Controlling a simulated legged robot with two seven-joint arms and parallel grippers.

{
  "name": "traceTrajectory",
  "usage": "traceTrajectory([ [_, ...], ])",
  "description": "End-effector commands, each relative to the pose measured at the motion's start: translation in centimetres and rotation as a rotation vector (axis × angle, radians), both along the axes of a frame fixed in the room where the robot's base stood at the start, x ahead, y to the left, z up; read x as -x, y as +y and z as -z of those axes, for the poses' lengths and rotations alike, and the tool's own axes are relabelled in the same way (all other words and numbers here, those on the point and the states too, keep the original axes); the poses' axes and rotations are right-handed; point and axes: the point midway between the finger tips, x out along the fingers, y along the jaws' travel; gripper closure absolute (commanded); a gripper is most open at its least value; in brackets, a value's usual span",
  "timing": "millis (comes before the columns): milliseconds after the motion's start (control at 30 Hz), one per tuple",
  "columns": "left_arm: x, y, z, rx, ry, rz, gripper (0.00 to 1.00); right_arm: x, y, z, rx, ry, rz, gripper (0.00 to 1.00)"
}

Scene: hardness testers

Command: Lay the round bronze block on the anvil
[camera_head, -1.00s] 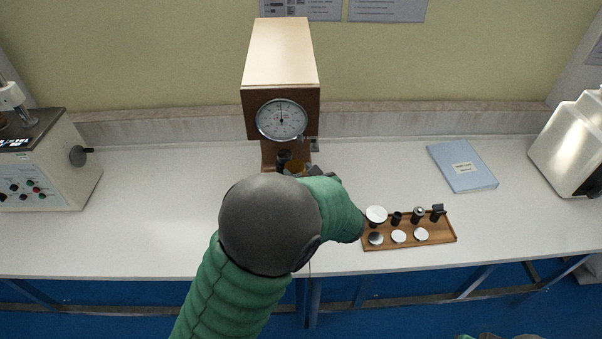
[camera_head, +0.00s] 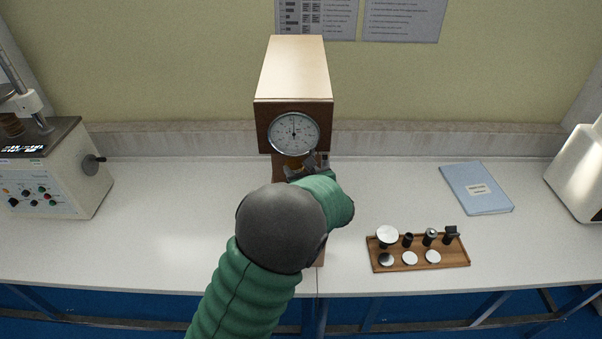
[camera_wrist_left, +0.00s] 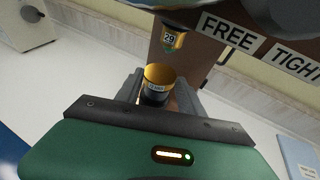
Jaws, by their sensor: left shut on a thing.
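The round bronze block (camera_wrist_left: 160,75) stands upright between the fingers of my left gripper (camera_wrist_left: 158,88) in the left wrist view, with a small pale label on its side. The gripper is shut on it. A dark part shows below the block; I cannot tell whether this is the anvil or whether the block touches it. In the head view my left gripper (camera_head: 302,168) is in front of the hardness tester (camera_head: 292,75), under its dial, and my arm hides the block and anvil. A gold-coloured tip marked 29 (camera_wrist_left: 172,40) hangs above the block. My right gripper is out of view.
A wooden tray (camera_head: 465,262) with white discs and several dark fittings lies right of my arm. A blue folder (camera_head: 476,188) lies farther right. Other machines stand at the left (camera_head: 60,170) and right (camera_head: 575,170). The bench left of the tester is clear.

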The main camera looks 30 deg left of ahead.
Motion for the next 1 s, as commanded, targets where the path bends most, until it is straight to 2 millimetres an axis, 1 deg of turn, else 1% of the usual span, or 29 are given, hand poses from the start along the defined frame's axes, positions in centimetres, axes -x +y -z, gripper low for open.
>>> traceTrajectory([
  [267, 0.12, -0.12, 0.19, 0.002, 0.003, 0.000, 1.00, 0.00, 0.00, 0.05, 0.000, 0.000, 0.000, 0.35],
  [567, 0.87, -0.79, 0.32, 0.003, 0.004, 0.000, 1.00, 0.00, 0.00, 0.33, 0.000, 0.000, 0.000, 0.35],
  [767, 0.90, -0.85, 0.34, 0.004, 0.006, 0.001, 1.00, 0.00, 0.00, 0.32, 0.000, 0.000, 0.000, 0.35],
  [800, 0.89, -0.85, 0.35, 0.004, 0.006, 0.001, 0.54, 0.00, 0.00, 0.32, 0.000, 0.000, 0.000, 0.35],
  [900, 0.88, -0.83, 0.31, 0.004, 0.005, 0.001, 0.41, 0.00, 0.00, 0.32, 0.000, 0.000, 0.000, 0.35],
  [1000, 0.87, -0.81, 0.23, 0.003, 0.003, 0.000, 0.29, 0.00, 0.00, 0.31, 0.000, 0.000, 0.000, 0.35],
])
